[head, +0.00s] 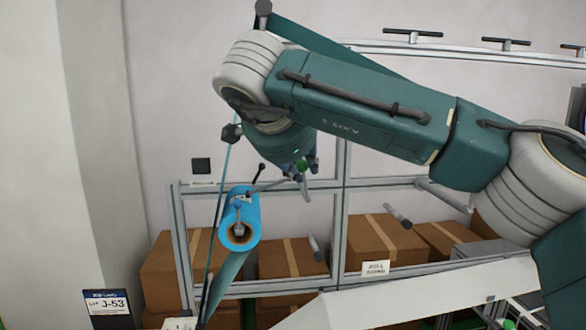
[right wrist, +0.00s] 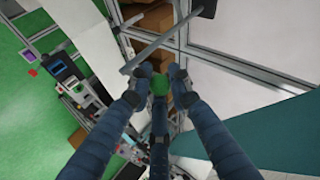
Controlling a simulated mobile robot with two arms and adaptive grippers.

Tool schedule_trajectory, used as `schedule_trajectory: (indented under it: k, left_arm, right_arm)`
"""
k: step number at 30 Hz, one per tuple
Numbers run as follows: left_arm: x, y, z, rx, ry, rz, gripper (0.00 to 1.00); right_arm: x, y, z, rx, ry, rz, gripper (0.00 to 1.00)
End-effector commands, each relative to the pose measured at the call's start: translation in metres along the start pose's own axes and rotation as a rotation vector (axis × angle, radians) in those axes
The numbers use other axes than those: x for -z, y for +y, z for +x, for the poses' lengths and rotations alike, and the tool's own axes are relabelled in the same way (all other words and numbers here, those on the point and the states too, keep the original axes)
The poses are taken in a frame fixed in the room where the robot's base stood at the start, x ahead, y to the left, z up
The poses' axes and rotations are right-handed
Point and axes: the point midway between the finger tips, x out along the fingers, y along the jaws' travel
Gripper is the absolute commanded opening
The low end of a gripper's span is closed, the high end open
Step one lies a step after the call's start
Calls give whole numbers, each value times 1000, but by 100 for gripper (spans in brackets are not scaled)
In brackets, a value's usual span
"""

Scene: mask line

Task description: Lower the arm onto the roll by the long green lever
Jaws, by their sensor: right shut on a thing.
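The blue roll (head: 239,216) sits on a spindle left of centre in the head view, its brown core facing me. My right gripper (head: 304,170) is right of the roll and slightly above it, at the end of my teal arm. It is shut on the green grip of the lever (head: 301,165); the green end (right wrist: 159,85) also shows between the fingers (right wrist: 159,82) in the right wrist view. A thin grey rod (head: 270,186) runs from beside the roll toward the gripper. My wrist hides part of this spot. My left gripper is not in view.
Cardboard boxes (head: 384,243) stand behind the metal frame (head: 339,222). Several grey pegs stick out, one (head: 315,247) below my gripper. A film strip (head: 227,272) runs down below the roll. A J-53 sign (head: 107,303) stands at lower left.

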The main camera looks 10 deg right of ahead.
Motion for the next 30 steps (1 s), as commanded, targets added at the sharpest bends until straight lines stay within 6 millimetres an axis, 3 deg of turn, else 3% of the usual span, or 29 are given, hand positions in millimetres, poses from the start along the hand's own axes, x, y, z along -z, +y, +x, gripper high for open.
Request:
schedule_trajectory:
  k: [4, 9, 10, 12, 23, 30]
  left_arm:
    - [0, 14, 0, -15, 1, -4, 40]
    - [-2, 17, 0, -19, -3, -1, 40]
    - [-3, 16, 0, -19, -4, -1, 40]
    - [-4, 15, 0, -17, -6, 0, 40]
    - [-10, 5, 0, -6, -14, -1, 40]
    - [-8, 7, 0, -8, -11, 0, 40]
  right_arm:
    - [-3, 4, 3, -9, -1, -12, 0]
    - [-4, 4, 3, -10, -1, -12, 0]
    - [-4, 4, 3, -10, -1, -12, 25]
    - [-3, 4, 3, -9, 0, -11, 38]
    - [-1, 1, -3, -2, 1, -4, 38]
    - [-1, 0, -42, 1, 1, -5, 38]
